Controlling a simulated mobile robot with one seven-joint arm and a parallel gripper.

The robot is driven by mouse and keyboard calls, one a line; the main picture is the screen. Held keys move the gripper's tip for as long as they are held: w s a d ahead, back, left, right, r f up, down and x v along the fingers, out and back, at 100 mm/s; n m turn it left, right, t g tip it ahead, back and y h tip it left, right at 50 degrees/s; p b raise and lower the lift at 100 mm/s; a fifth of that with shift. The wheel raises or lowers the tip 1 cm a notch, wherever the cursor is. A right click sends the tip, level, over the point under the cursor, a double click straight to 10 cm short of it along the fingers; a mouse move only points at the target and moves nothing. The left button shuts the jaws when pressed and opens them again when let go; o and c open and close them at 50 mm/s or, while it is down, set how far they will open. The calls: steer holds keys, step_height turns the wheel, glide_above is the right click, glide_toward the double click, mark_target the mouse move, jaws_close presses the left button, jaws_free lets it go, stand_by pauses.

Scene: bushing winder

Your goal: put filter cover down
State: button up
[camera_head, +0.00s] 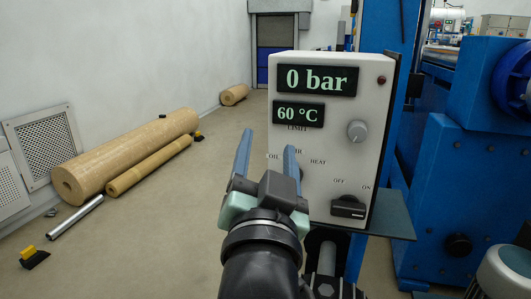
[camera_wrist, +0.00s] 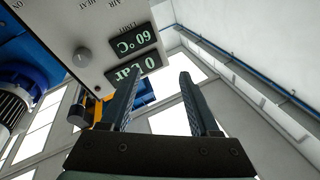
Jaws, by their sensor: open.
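A white-framed grille panel (camera_head: 43,137) is at the left wall in the head view, and a second pale panel (camera_head: 12,185) is at the left edge, partly cut off. Either could be the filter cover; I cannot tell which. My gripper (camera_head: 267,155) is open and empty, with its two blue fingers pointing up in front of the control box, far from both panels. In the wrist view my gripper (camera_wrist: 158,90) shows nothing between its fingers. No filter cover shows in the wrist view.
The white control box (camera_head: 330,135) reads 0 bar and 60 °C, with a knob and an OFF/ON switch. A blue machine (camera_head: 455,190) stands at right. Large brown rolls (camera_head: 130,160), a metal tube (camera_head: 75,217) and a wedge (camera_head: 34,258) lie on the left floor. The middle floor is clear.

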steer(key=s+r+n+t+y, duration=0.1)
steer(key=s+r+n+t, duration=0.4)
steer(key=s+r, duration=0.8)
step_height(320, 180, up, 4)
steer(key=shift+a+r+t, duration=0.15)
steer(key=shift+a+t, duration=0.05)
steer(key=shift+t, duration=0.7)
